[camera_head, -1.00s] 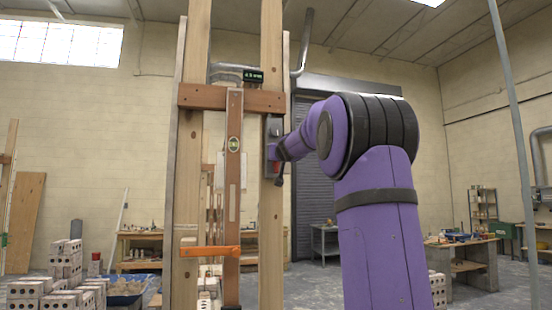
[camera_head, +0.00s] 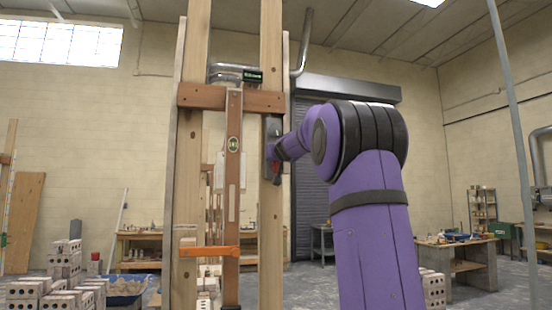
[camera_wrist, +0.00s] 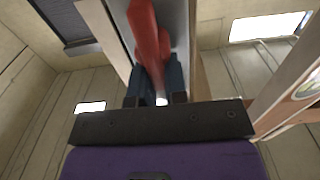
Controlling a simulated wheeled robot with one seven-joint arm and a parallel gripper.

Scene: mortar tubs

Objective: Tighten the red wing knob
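The red wing knob (camera_wrist: 150,40) fills the upper middle of the wrist view, in front of a pale grey plate. Its lower part reaches down between the two dark fingers of my gripper (camera_wrist: 155,86), which appear to press on it from both sides. In the head view, the knob (camera_head: 277,166) is a small red patch at the grey plate (camera_head: 272,130) on the right upright (camera_head: 270,220) of the wooden frame. My gripper is partly hidden there by the plate and arm. A small dark display (camera_head: 252,75) sits above the crossbar; its text is unreadable.
A wooden crossbar (camera_head: 230,97) and an orange bar (camera_head: 208,251) span the frame, with a vertical level (camera_head: 233,150) between the uprights. Brick stacks (camera_head: 60,270) stand at left. A workbench (camera_head: 455,250) stands at right. A grey pole (camera_head: 515,120) rises at far right.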

